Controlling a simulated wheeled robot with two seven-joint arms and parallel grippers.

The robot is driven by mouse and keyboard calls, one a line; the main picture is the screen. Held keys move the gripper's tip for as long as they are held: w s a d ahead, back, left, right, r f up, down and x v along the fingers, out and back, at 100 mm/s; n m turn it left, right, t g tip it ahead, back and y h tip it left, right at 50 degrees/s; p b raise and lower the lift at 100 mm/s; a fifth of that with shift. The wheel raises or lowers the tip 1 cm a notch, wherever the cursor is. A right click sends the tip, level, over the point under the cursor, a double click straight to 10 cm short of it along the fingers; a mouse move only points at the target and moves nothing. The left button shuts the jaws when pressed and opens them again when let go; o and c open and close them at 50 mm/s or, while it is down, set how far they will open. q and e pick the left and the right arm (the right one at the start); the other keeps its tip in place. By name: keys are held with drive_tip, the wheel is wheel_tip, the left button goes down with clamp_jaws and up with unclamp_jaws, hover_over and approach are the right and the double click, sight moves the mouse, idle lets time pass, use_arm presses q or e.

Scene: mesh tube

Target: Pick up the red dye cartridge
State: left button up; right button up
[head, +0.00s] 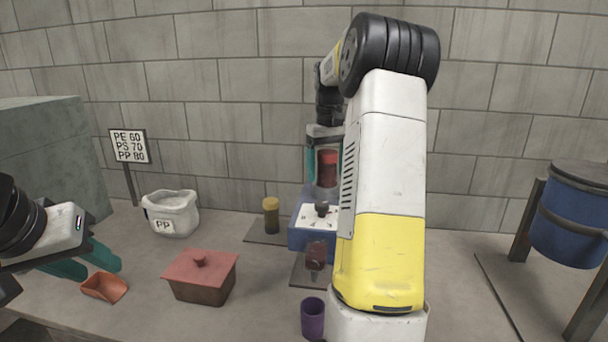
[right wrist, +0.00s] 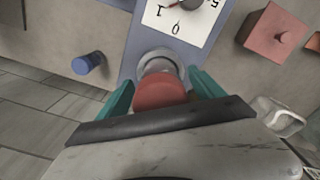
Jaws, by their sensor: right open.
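The red dye cartridge (head: 327,168) is a short red cylinder above the back of the blue machine (head: 300,239). My right gripper (head: 324,172) has its teal fingers on either side of it. In the right wrist view the cartridge (right wrist: 160,92) lies between the open fingers of my right gripper (right wrist: 161,93), in front of a grey ring (right wrist: 158,57) on the machine. Small gaps seem to show beside it; I cannot tell whether either finger touches. My left gripper (head: 92,262) is open and empty at the left, by an orange scoop (head: 105,288).
A red-lidded box (head: 201,277), a white PP bag (head: 171,213) and a yellow-capped jar (head: 271,216) stand left of the machine. A purple cup (head: 312,318) is in front. A blue drum (head: 573,213) stands at right. A blue cylinder (right wrist: 87,64) shows in the right wrist view.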

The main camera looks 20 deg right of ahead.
drive_tip(key=shift+f, duration=0.65)
drive_tip(key=c, duration=1.6)
